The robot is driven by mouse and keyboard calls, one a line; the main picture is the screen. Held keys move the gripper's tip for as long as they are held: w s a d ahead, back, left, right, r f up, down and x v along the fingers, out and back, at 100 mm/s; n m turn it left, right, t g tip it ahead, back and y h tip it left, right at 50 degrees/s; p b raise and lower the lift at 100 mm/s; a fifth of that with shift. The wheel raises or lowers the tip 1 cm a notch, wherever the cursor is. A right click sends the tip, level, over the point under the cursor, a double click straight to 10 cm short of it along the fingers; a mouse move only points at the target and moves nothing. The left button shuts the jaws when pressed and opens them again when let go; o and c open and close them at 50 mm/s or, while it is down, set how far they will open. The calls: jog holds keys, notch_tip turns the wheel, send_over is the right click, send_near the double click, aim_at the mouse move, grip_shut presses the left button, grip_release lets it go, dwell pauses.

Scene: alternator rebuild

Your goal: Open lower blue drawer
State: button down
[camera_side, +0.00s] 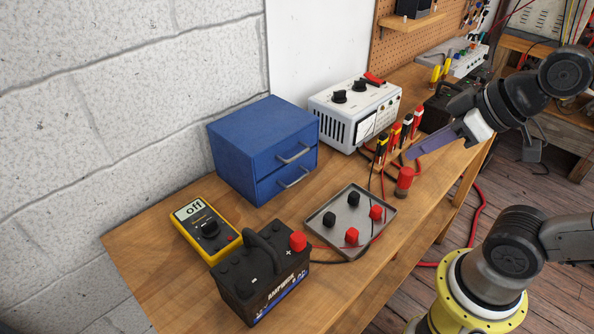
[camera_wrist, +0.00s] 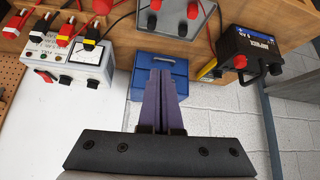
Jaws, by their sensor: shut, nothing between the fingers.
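The blue two-drawer cabinet (camera_side: 240,151) stands on the bench against the wall in the side view. Both drawers look closed. The lower blue drawer (camera_side: 270,187) has a curved grey handle (camera_side: 293,178), and the upper drawer has a similar handle (camera_side: 293,154) above it. My gripper (camera_side: 412,154) is right of the cabinet, above the bench edge and apart from both handles. Its purple fingers are together and empty. In the wrist view my gripper (camera_wrist: 161,74) points toward the cabinet (camera_wrist: 137,85), and its fingers cover part of the cabinet front.
A metal tray (camera_side: 341,248) with red and black caps lies in front of the cabinet. A black battery (camera_side: 262,284) and yellow multimeter (camera_side: 205,230) stand left. Cables cross the bench.

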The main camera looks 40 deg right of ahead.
aim_at(291, 175)
jog(key=w+a+r+t+y, duration=0.1)
jog(key=w+a+r+t, duration=0.15)
jog(key=w, duration=0.95)
jog(key=shift+m+g+h, duration=0.65)
jog(key=shift+m+h, duration=0.05)
jog(key=shift+h, duration=0.2)
jog(key=shift+s+a+f+x, duration=0.15)
jog(key=shift+s+f+x, duration=0.45)
jog(key=shift+x, duration=3)
jog(key=shift+s+a+f+x, duration=0.15)
jog(key=shift+s+f+x, duration=0.45)
jog(key=shift+x, duration=3)
jog(key=shift+s+a+f+x, duration=0.15)
jog(key=shift+s+f+x, duration=0.4)
jog(key=shift+x, duration=3.05)
jog(key=shift+s, duration=0.1)
jog(key=s, duration=1)
jog(key=shift+s, duration=0.3)
